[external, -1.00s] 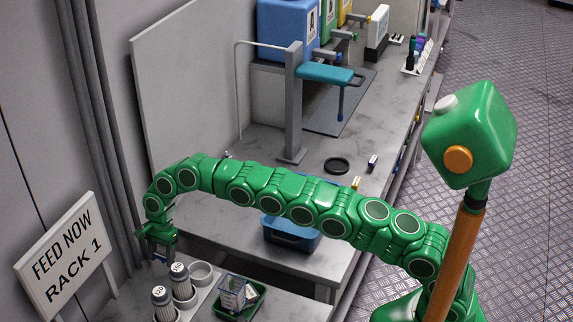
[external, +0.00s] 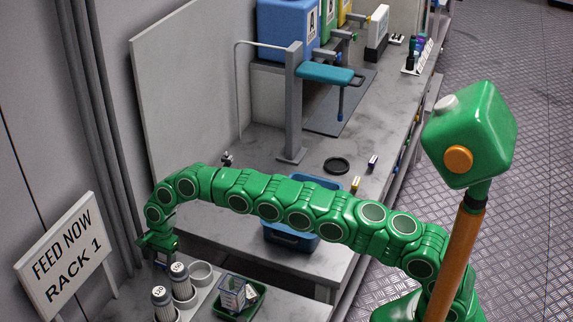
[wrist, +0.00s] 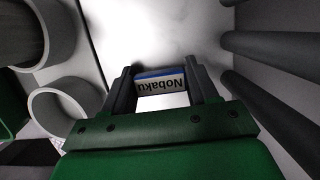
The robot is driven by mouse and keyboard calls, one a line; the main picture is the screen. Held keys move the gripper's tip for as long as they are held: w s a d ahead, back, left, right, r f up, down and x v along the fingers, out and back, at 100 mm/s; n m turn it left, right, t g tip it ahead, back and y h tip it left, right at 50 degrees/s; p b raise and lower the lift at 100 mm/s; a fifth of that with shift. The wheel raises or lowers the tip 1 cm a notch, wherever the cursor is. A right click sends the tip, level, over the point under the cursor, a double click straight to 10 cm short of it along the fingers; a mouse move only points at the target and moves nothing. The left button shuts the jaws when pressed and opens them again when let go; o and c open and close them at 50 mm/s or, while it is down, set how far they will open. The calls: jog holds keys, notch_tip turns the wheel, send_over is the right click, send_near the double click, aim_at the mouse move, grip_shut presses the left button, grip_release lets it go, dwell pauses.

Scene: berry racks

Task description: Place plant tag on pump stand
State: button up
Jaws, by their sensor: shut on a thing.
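My gripper (external: 160,257) is low at the left of the front counter, beside the bottles. In the wrist view its two dark fingers (wrist: 160,88) are shut on a small tag (wrist: 160,78), white with a blue edge and the word "Nobaku". The tag cannot be made out in the external view. A grey post with a teal arm (external: 293,105) stands on the back counter, far from my gripper; it may be the pump stand, but I cannot tell for sure.
Two labelled bottles (external: 180,281) and a white ring holder (external: 201,273) stand close to my gripper. A blue bin (external: 290,238) sits under my arm. A "FEED NOW RACK 1" sign (external: 66,255) and wall pipes are at the left.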

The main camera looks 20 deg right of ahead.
jog(key=o, duration=1.1)
jog(key=v, duration=1.2)
jog(key=shift+d, duration=0.1)
